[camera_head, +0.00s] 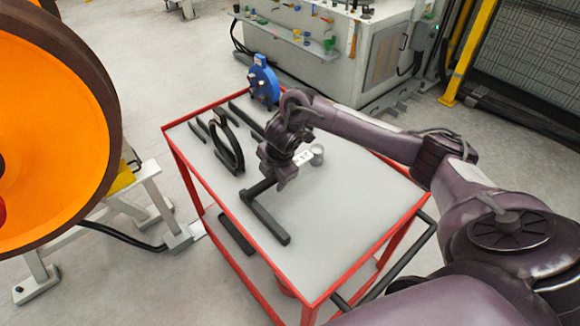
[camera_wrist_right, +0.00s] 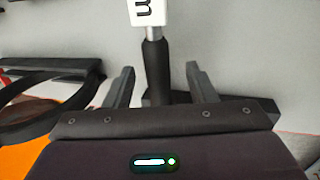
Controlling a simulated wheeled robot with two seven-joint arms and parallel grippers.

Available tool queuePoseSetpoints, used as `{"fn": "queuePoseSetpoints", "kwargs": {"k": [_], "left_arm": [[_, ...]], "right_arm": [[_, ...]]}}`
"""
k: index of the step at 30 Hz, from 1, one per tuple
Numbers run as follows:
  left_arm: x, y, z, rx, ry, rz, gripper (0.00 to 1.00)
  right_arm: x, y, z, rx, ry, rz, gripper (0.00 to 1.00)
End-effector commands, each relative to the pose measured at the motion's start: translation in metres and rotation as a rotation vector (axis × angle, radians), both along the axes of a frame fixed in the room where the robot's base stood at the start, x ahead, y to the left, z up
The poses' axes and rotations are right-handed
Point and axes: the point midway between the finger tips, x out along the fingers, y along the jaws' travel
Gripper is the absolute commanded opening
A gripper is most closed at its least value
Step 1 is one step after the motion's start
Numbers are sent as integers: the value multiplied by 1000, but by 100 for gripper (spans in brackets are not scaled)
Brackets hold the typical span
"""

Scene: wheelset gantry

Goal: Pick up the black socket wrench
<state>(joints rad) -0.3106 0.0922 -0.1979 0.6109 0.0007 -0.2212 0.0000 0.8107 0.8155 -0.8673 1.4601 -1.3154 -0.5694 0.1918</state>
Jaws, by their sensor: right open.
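A black L-shaped tool (camera_head: 267,217), which looks like the socket wrench, lies on the grey cart top. Its long bar runs toward the cart's near edge; its other end is hidden under my right gripper (camera_head: 275,181). In the right wrist view, my right gripper (camera_wrist_right: 160,88) is open, with one finger on each side of a black handle (camera_wrist_right: 157,65), apart from it. A metal neck and a white block (camera_wrist_right: 150,12) with dark lettering extend beyond the handle. A black bar crosses behind the right finger. I cannot tell whether handle and bar are one piece. My left gripper is not in view.
A large orange wheel (camera_head: 50,120) stands left. The cart top's right part is clear.

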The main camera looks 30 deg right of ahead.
Motion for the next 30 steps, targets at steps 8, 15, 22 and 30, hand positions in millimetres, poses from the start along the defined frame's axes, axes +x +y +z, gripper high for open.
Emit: {"fn": "queuePoseSetpoints", "kwargs": {"k": [8, 15, 22, 30], "left_arm": [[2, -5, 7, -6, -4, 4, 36], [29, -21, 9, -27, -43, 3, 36], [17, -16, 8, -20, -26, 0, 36], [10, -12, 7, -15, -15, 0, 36]], "right_arm": [[8, 2, -29, 0, 1, -1, 51], [8, 2, -30, 0, 0, 0, 48], [9, 2, -30, 0, 0, 0, 18], [9, 2, -29, 0, -3, 0, 0]]}}
